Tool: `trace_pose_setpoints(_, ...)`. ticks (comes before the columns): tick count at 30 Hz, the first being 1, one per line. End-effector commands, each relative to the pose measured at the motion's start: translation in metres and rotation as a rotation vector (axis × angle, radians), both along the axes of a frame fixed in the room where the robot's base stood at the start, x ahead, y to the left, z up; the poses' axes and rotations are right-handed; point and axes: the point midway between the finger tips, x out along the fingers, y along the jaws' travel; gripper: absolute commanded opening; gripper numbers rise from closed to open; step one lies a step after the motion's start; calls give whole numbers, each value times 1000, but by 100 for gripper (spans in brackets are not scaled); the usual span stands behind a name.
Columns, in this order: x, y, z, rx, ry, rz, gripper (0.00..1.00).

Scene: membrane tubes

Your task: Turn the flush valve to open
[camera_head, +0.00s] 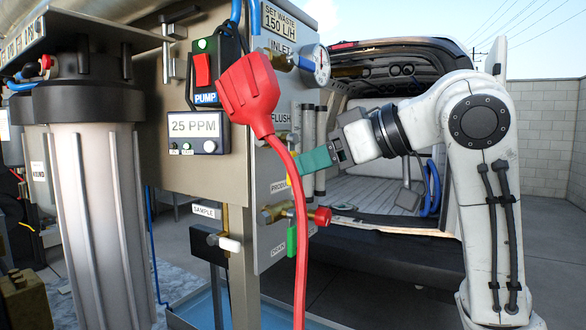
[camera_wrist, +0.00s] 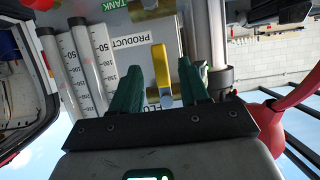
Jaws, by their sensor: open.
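The flush valve shows as a yellow lever handle (camera_wrist: 160,66) in the wrist view, with a brass part behind its lower end. A partly hidden label starting "FLU" is just below it. My gripper (camera_wrist: 160,80) is open, with one green finger on each side of the handle. Gaps show on both sides, so the fingers do not appear to touch it. In the head view my gripper (camera_head: 304,164) reaches in from the right to the panel's side face, below the FLUSH label (camera_head: 281,118).
A large red plug (camera_head: 248,92) and its red cable (camera_head: 295,225) hang in front of the panel, close to my fingers. A red knob (camera_head: 321,216) and a green handle (camera_head: 291,241) sit below. Clear graduated tubes (camera_wrist: 86,62) stand left in the wrist view.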

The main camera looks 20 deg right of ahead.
Motion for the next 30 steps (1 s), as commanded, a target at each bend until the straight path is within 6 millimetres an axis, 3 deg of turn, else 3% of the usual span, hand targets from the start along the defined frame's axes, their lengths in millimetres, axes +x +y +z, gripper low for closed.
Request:
trace_pose_setpoints(9, 27, 20, -14, 0, 0, 1, 45)
trace_pose_setpoints(20, 30, 22, -16, 0, -1, -1, 44)
trace_pose_setpoints(30, 30, 22, -15, 0, -1, -1, 11)
